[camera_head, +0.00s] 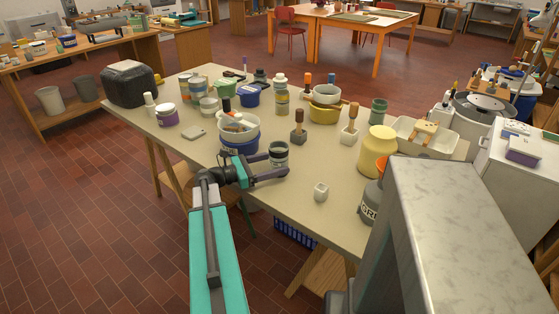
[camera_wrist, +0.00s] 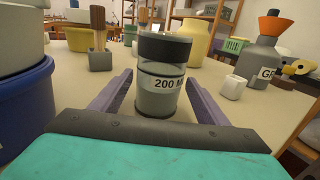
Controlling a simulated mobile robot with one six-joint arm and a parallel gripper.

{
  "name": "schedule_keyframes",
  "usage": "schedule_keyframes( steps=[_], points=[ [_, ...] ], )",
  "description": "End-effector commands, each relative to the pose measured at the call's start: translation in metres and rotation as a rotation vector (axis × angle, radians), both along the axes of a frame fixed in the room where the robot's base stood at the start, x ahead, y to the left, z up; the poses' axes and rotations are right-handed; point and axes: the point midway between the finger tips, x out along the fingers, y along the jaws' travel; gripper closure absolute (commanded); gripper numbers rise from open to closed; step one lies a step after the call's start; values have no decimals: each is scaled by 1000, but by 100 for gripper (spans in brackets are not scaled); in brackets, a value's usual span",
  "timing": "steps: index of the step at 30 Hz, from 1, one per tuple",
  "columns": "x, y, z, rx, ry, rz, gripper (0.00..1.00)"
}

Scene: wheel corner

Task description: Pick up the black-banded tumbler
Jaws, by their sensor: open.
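The black-banded tumbler (camera_wrist: 163,75) stands upright on the table between the fingers of my gripper (camera_wrist: 160,100) in the wrist view. It has a black band at the top, a clear strip below and a grey lower part with a label reading "200 M". The fingers are open, one on each side, with a visible gap to the tumbler. In the head view the tumbler (camera_head: 279,154) shows at my gripper (camera_head: 275,163), which reaches in from the table's near edge.
A blue and white tub (camera_head: 240,135) stands close on the left. A wooden-handled block (camera_wrist: 99,45) stands behind the tumbler. A small white cup (camera_head: 321,192) and a yellow jar (camera_head: 377,150) are to the right. The tabletop (camera_head: 325,160) between them is clear.

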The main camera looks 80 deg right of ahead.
Motion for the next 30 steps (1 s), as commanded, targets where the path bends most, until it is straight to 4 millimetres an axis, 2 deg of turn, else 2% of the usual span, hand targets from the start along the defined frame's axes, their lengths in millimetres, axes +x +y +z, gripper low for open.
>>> schedule_keyframes(
  steps=[6,22,23,30],
  points=[
    [-14,-9,0,-1,1,1,31],
    [-13,-9,0,-1,1,2,31],
    [-13,-9,0,-1,1,2,33],
    [-13,-9,0,0,0,2,74]
  ],
)
